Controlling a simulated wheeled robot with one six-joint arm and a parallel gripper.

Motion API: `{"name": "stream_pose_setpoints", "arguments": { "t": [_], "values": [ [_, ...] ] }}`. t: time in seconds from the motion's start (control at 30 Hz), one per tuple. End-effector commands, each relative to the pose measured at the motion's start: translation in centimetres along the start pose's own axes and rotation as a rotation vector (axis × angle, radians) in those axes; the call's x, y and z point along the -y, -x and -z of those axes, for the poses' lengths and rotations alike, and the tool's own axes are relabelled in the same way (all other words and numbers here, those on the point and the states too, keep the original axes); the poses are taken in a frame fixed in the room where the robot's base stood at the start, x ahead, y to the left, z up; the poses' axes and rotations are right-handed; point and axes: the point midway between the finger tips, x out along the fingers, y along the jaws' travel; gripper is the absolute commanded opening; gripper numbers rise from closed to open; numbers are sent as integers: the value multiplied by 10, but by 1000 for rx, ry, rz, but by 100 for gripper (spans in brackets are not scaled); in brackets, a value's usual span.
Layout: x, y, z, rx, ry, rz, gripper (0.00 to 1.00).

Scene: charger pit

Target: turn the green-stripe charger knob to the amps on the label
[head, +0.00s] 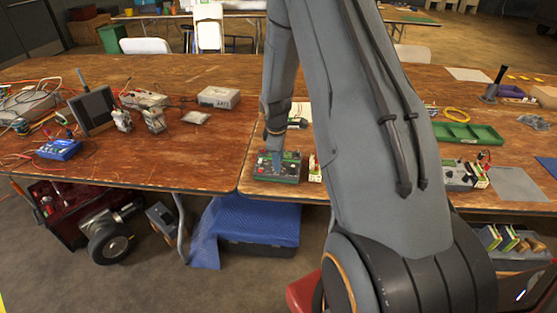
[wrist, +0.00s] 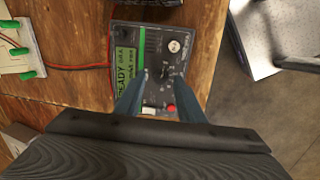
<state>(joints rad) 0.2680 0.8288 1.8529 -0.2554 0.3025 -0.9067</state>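The green-stripe charger (head: 276,178) is a dark box near the front edge of the table, beneath my arm. In the wrist view the charger (wrist: 151,42) fills the space around my fingers. Its bright green label (wrist: 125,68) reads "READY" with smaller text that I cannot read surely. My gripper (wrist: 163,75) is low over the panel with its two fingers apart. A small dark knob (wrist: 164,76) shows between the fingertips; I cannot tell whether they touch it. My gripper also shows over the charger in the head view (head: 277,163).
A red button (wrist: 171,108) and a round pale dial (wrist: 174,46) are on the panel. A red cable runs left to a pale block with green clips (wrist: 14,50). The table edge is near.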

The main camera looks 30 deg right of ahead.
Motion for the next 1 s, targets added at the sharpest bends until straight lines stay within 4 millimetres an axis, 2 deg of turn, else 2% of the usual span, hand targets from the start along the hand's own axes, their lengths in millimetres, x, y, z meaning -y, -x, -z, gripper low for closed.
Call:
{"name": "stream_pose_setpoints", "arguments": {
  "t": [0.17, 0.43, 0.63, 1.0],
  "values": [
    [1, -8, 0, 0, -1, 1, 35],
    [0, -9, 0, 0, -1, 0, 35],
    [0, -9, 0, 0, 0, 0, 2],
    [0, -9, 0, 0, -43, 0, 0]
  ]
}}
